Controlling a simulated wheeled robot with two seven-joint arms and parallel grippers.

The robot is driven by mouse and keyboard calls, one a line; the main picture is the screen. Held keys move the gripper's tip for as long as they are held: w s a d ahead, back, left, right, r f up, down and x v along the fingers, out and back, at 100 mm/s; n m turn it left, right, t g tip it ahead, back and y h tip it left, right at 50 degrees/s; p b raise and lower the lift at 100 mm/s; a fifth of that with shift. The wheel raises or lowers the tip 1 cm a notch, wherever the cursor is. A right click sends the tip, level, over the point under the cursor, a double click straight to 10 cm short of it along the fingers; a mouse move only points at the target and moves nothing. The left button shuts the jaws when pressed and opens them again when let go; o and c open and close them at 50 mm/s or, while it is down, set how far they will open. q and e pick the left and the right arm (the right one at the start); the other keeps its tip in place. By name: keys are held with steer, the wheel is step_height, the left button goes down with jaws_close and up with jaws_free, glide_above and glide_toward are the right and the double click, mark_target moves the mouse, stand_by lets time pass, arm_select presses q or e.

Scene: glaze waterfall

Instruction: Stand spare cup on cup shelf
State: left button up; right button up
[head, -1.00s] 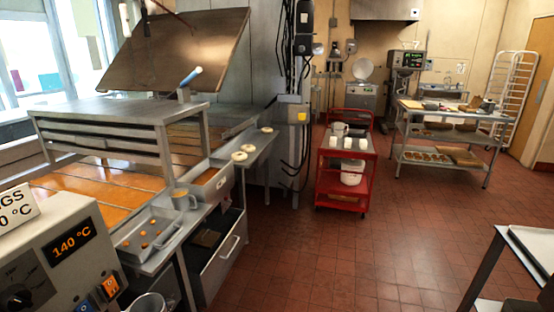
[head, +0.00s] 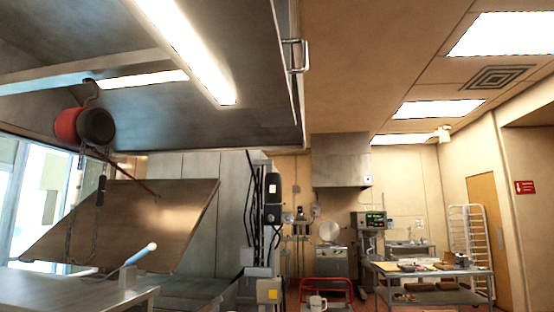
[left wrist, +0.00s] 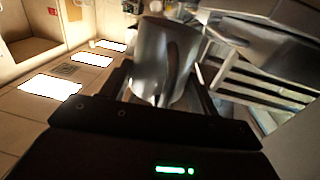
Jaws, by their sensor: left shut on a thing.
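In the left wrist view, my left gripper (left wrist: 163,84) is shut on a shiny grey metal cup (left wrist: 168,52). The cup sits between the two dark fingers, and its lower part is partly hidden by them. Neither gripper shows in the head view. I cannot pick out the cup shelf for certain in either current view. My right gripper is out of view.
A large hood (head: 215,60) hangs overhead. A red cart (head: 328,284) with a white jug (head: 317,302) and a steel table (head: 432,272) stand further back.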

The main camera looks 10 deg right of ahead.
arm_select(q)
steer(key=shift+w+r, duration=0.15)
steer(key=shift+r, duration=0.05)
steer(key=n+y, duration=0.1)
steer(key=w+r+n+t+y, duration=0.1)
steer(key=y, duration=0.1)
steer(key=w+r+n+y, duration=0.1)
steer(key=y, duration=0.1)
steer(key=shift+w+r+n+t, duration=0.1)
steer(key=shift+r+n+t, duration=0.2)
steer(key=shift+t, duration=0.1)
steer(key=shift+w+d+n+y, duration=0.15)
steer(key=shift+n+y, duration=0.55)
steer(key=shift+y, duration=0.5)
steer(key=shift+n+y, duration=0.3)
steer(key=shift+y, duration=0.2)
steer(key=shift+f, duration=0.1)
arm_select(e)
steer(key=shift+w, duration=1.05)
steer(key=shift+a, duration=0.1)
